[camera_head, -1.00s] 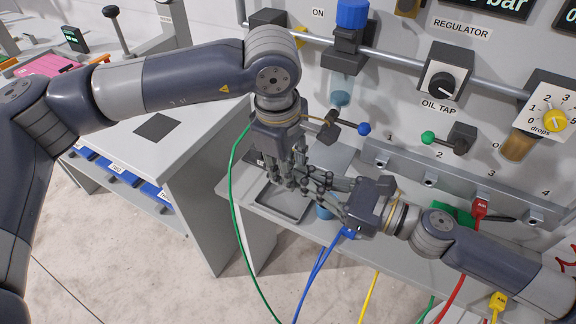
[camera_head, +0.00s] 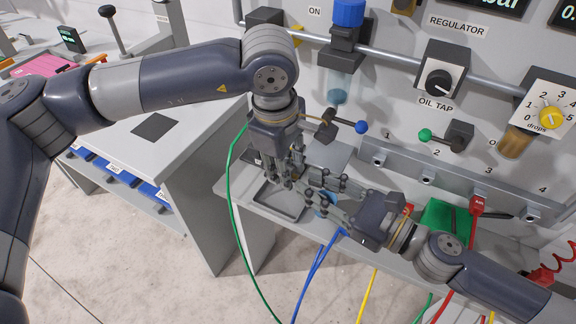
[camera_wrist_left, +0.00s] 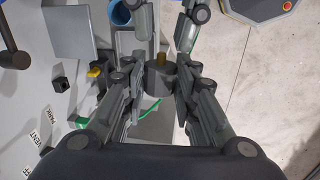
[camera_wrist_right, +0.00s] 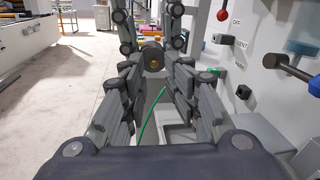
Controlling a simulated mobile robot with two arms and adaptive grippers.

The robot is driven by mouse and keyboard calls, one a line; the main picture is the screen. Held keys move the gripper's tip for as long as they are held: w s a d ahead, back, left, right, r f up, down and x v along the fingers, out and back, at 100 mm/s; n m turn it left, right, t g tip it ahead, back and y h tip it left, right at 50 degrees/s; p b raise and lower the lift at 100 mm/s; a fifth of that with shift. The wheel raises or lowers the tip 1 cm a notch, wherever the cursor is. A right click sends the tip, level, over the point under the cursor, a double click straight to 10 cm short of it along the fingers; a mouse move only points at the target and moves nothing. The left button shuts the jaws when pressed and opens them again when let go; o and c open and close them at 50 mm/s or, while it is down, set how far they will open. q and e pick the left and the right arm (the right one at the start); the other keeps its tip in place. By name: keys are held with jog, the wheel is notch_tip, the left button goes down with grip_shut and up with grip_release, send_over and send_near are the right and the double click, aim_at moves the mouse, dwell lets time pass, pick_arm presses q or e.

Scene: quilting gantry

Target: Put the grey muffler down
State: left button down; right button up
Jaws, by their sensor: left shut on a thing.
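The grey muffler (camera_wrist_left: 160,77) is a short dark cylinder with a brass end, between the fingertips of my left gripper (camera_wrist_left: 161,88) in the left wrist view. My left gripper (camera_head: 284,178) is shut on it and points down above the grey tray (camera_head: 279,204); fingers hide the muffler in the head view. The right wrist view shows the muffler (camera_wrist_right: 152,60) end-on, its brass centre facing that camera. My right gripper (camera_head: 316,186) comes in from the right with fingers spread and empty, close beside the left fingertips. Whether the right fingers touch the muffler is unclear.
A blue cup (camera_head: 326,203) stands beside the tray, partly behind the right fingers. A green hose (camera_head: 234,205) hangs left of the shelf. The panel with a numbered manifold (camera_head: 455,188) stands behind. A green block (camera_head: 447,215) lies at the right of the shelf.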

jog(key=s+d+f+m+t+h, duration=0.2)
jog(key=s+d+m+t+h, duration=0.1)
jog(key=d+h, duration=0.3)
jog(key=s+d+f+m+t+h, duration=0.2)
jog(key=s+d+m+t+h, duration=0.2)
jog(key=d+m+h, duration=0.2)
jog(key=shift+d+f+m+h, duration=0.35)
jog(key=shift+d+h, duration=0.15)
jog(key=shift+d, duration=0.65)
jog(key=shift+s+f+y, duration=0.1)
jog(key=shift+y, duration=0.2)
